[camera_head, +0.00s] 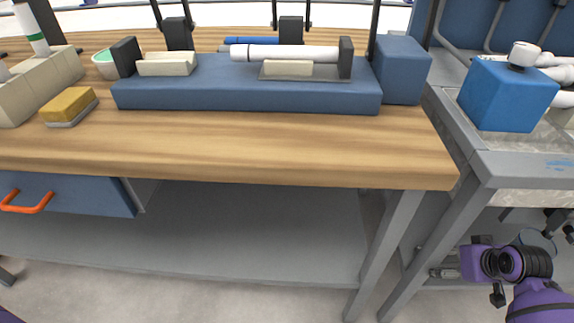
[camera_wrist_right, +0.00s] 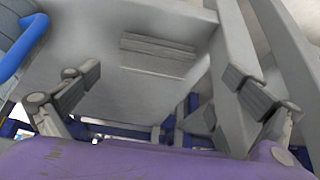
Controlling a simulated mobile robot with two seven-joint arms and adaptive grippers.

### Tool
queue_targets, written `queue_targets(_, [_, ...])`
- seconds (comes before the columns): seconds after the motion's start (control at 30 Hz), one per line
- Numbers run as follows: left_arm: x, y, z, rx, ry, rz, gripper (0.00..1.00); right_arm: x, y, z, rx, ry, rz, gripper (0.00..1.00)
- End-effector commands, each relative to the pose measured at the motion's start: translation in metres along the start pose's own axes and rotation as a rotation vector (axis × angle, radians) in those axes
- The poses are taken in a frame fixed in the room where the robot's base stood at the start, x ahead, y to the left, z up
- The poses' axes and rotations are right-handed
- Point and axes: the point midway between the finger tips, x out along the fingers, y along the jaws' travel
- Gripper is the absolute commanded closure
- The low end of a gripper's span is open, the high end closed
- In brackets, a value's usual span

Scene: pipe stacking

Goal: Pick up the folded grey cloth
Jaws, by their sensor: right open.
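My right gripper (camera_head: 462,272) is low at the lower right of the head view, beside the grey legs of the benches and below the tabletop. In the right wrist view its two fingers (camera_wrist_right: 164,74) stand wide apart with nothing between them. A flat grey piece with ridges like folded layers (camera_wrist_right: 158,55) lies beyond the fingers on a grey surface. It may be the folded grey cloth, but I cannot tell for sure. I make out no cloth in the head view. My left gripper is out of view.
The wooden bench (camera_head: 250,150) has a grey lower shelf (camera_head: 250,235) and a blue drawer (camera_head: 70,195). On top are a blue fixture (camera_head: 240,98) with a white pipe (camera_head: 285,53) and a yellow sponge (camera_head: 70,104). A blue box (camera_head: 505,95) stands on the right bench.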

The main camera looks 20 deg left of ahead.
Motion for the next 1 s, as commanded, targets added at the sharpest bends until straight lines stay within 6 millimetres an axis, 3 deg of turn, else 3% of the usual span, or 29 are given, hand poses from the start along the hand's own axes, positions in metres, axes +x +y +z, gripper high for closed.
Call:
queue_targets(0.17, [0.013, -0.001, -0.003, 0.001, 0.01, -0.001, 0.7, 0.015, 0.004, -0.01, 0.001, 0.001, -0.001, 0.0])
queue_targets(0.43, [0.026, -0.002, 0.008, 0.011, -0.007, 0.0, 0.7, 0.039, 0.004, -0.011, 0.001, 0.003, -0.001, 0.0])
queue_targets(0.7, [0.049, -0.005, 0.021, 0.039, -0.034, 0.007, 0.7, 0.078, 0.004, -0.011, 0.0, 0.001, -0.002, 0.0])
queue_targets(0.97, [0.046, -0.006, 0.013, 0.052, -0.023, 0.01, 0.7, 0.078, 0.005, -0.014, -0.001, 0.004, 0.0, 0.0])
queue_targets(1.0, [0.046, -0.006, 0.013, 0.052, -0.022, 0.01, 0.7, 0.078, 0.005, -0.014, -0.001, 0.004, 0.0, 0.05])
